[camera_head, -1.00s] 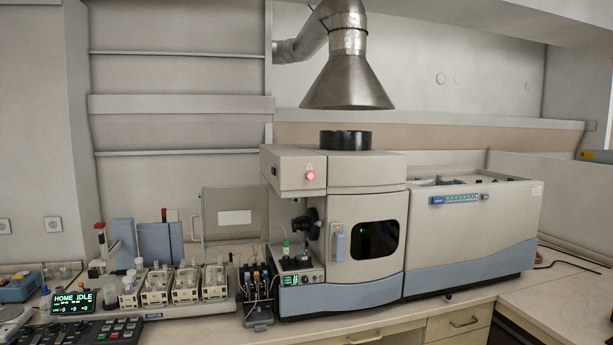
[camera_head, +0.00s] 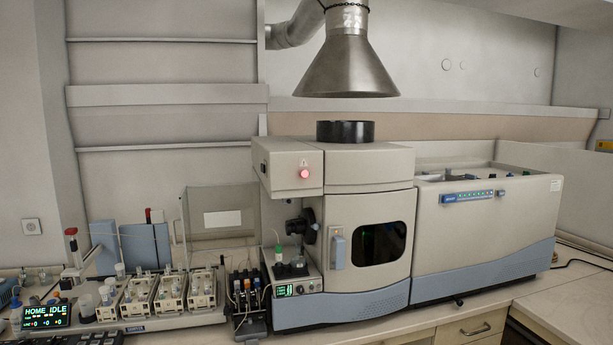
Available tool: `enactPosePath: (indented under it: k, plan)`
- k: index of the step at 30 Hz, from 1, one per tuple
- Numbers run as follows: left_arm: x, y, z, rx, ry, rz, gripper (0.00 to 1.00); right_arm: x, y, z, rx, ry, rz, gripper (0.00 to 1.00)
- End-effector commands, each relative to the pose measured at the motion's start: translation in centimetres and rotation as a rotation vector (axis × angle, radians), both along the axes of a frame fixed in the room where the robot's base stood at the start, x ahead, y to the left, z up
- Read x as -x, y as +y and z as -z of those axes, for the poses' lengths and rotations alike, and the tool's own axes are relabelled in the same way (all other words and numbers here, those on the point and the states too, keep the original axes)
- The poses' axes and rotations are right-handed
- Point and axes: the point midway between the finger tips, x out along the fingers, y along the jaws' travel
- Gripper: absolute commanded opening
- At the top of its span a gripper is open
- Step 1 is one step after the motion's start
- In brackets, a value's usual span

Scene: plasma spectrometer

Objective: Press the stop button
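A round button glowing red (camera_head: 304,173) sits on the front of the upper left housing of the spectrometer (camera_head: 366,205), with a small mark above it. It is unobstructed; no label reading "stop" is legible. A keypad (camera_head: 75,339) with dark keys shows at the lower left, partly cut off by the picture edge. Neither of my grippers is in view.
A display reading "HOME IDLE" (camera_head: 46,316), an autosampler with vial racks (camera_head: 170,293) and a small pump (camera_head: 248,300) stand left of the spectrometer. A metal exhaust hood (camera_head: 346,65) hangs above. Bare counter (camera_head: 570,300) shows at right.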

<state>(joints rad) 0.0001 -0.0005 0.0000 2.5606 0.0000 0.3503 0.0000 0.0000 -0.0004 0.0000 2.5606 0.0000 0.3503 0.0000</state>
Motion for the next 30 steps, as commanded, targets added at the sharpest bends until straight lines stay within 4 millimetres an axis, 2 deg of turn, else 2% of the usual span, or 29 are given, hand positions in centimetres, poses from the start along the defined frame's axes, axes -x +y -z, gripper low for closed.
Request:
enactPosePath:
  k: [1, 6, 30]
  plan:
    - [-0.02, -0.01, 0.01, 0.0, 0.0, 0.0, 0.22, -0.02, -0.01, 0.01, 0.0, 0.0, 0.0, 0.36]
    - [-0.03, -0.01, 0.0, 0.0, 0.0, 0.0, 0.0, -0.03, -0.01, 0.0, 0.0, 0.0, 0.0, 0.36]
    - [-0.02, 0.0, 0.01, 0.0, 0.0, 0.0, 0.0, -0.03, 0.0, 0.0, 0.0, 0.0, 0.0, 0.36]
